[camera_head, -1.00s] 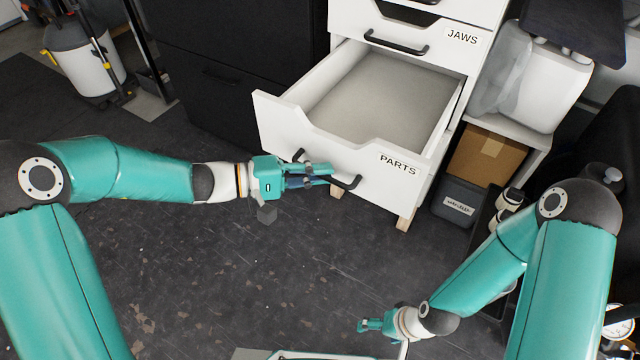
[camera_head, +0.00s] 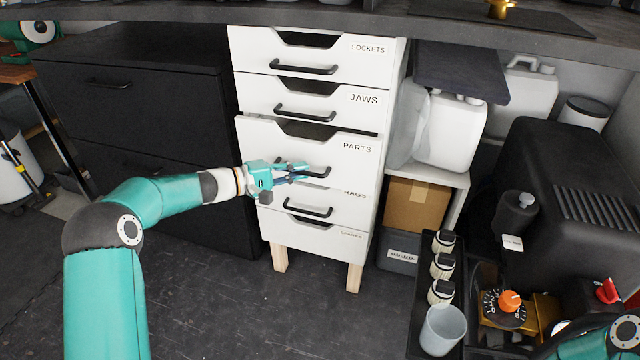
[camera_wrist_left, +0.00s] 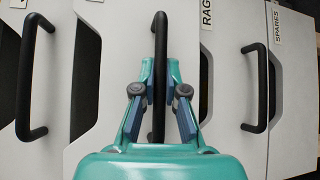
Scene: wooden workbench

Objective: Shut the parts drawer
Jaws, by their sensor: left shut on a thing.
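The parts drawer (camera_head: 262,140) has a white front labelled PARTS. It stands slightly proud of the cabinet, with a narrow dark gap along its top edge. My left gripper (camera_head: 300,172) is shut on the black bar handle (camera_head: 322,173) of that drawer. In the left wrist view, both fingers of my left gripper (camera_wrist_left: 160,85) close around the handle (camera_wrist_left: 160,40), in front of the drawer's pale front (camera_wrist_left: 125,60). The fingers hide part of the handle. Only a piece of my right arm shows at the lower right; its gripper is out of view.
The SOCKETS and JAWS drawers (camera_head: 335,98) above look flush. The RAGS drawer (camera_head: 345,212) and SPARES drawer (camera_head: 330,240) sit below. A black cabinet (camera_head: 150,110) stands at left. A cardboard box (camera_head: 412,205) and a bench with several items are at right.

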